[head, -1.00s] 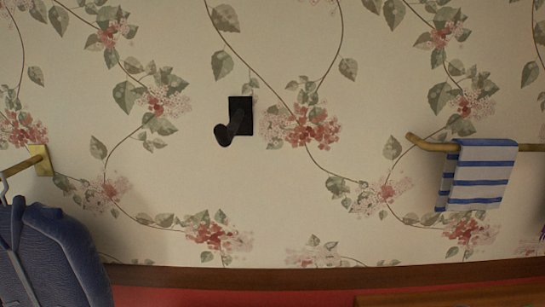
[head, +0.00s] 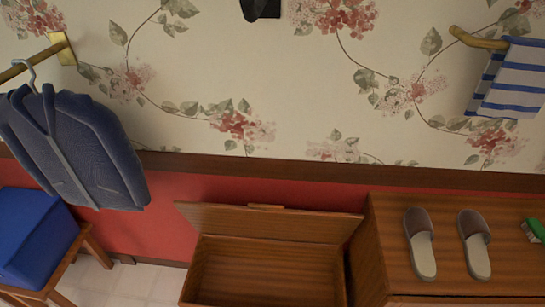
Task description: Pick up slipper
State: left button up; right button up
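Two slippers lie side by side on a wooden cabinet top at the lower right of the head view. The left slipper (head: 421,251) and the right slipper (head: 475,249) each have a brown strap at the far end and a pale sole toward me. Neither of my grippers shows in this view.
An open wooden box (head: 262,272) with its lid (head: 270,222) raised stands left of the cabinet (head: 385,225). A green brush (head: 535,230) lies right of the slippers. A jacket (head: 75,145) hangs above a blue box (head: 35,240). A striped towel (head: 512,80) hangs on a rail.

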aim_at(417, 224)
jog(key=z, duration=1.15)
